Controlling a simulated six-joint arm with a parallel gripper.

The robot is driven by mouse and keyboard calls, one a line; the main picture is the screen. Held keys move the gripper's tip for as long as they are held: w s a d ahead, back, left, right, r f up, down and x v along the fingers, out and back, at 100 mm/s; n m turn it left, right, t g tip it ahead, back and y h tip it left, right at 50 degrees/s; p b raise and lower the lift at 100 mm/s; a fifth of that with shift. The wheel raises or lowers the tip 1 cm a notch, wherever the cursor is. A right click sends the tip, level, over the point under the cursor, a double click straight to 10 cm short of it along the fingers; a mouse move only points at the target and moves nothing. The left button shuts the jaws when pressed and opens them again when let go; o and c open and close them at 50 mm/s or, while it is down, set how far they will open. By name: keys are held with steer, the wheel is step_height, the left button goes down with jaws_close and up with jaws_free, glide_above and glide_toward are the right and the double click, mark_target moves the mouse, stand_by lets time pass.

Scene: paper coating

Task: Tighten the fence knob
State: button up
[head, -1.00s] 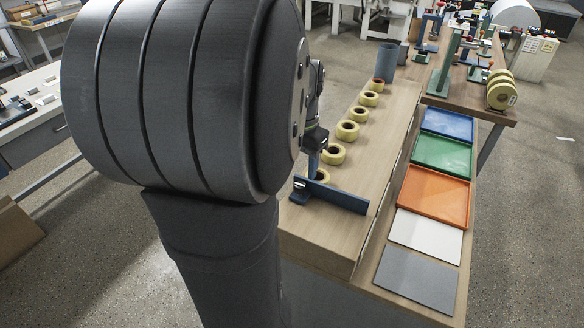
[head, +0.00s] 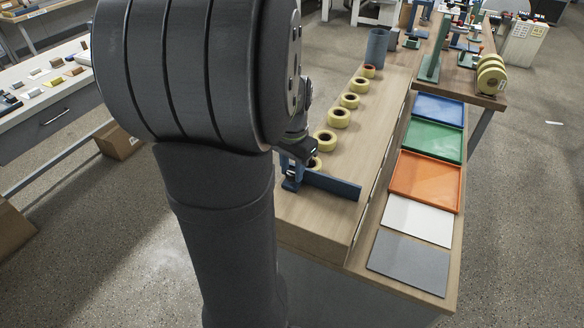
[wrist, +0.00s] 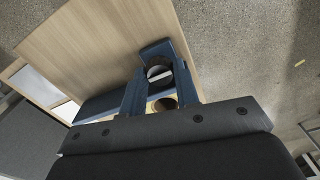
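The fence is a dark blue bar (head: 332,186) lying across the near end of the wooden bench. In the wrist view it runs off to the left of my gripper (wrist: 161,88). A dark round part with a pale strip (wrist: 158,72), which looks like the fence knob, sits at the fence's end. In the wrist view my two blue fingers stand apart, one on each side of it. I cannot tell whether they touch it. In the head view my gripper (head: 292,177) is low at the left end of the fence and hides the knob.
Several yellow tape rolls (head: 339,118) stand in a row behind the fence; one (wrist: 163,103) shows between my fingers. A blue-grey cylinder (head: 377,46) stands at the far end. Blue, green and orange trays (head: 426,209) and white and grey sheets (head: 410,262) lie right.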

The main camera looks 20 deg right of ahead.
steer(key=shift+m, duration=0.8)
steer(key=o, duration=1)
steer(key=shift+c, duration=0.2)
step_height(320, 180, up, 18)
steer(key=shift+f, duration=0.25)
step_height(320, 180, down, 18)
steer(key=shift+r, duration=0.25)
